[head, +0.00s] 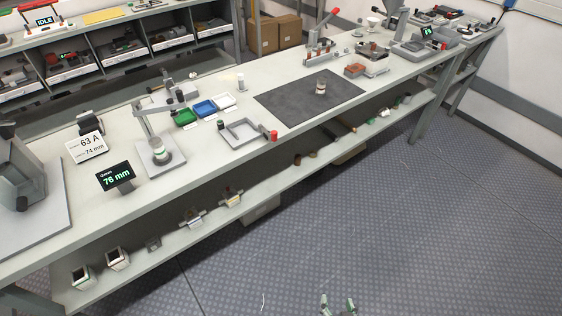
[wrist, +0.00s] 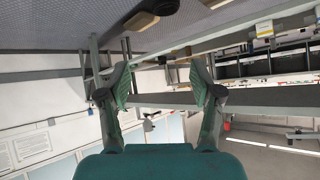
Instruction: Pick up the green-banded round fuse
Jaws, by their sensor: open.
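A small round fuse (head: 321,88), pale with a reddish-brown band, stands upright on the dark mat (head: 275,99) in the head view. A short pale cylinder with a greenish band (head: 160,154) sits on the plate of a measuring stand (head: 149,162) at the left of the bench. Which one is the green-banded fuse is hard to tell at this size. My gripper (head: 338,304) shows at the bottom edge of the head view, over the floor and well away from the bench. In the wrist view my gripper (wrist: 161,82) has its green fingers wide apart with nothing between them.
The long bench (head: 215,160) crosses the view, with a lower shelf (head: 170,236) holding several small parts. Green, blue and white trays (head: 227,99), a metal frame (head: 230,144) and a 76 mm display (head: 115,177) stand on it. The floor (head: 430,210) in front is clear.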

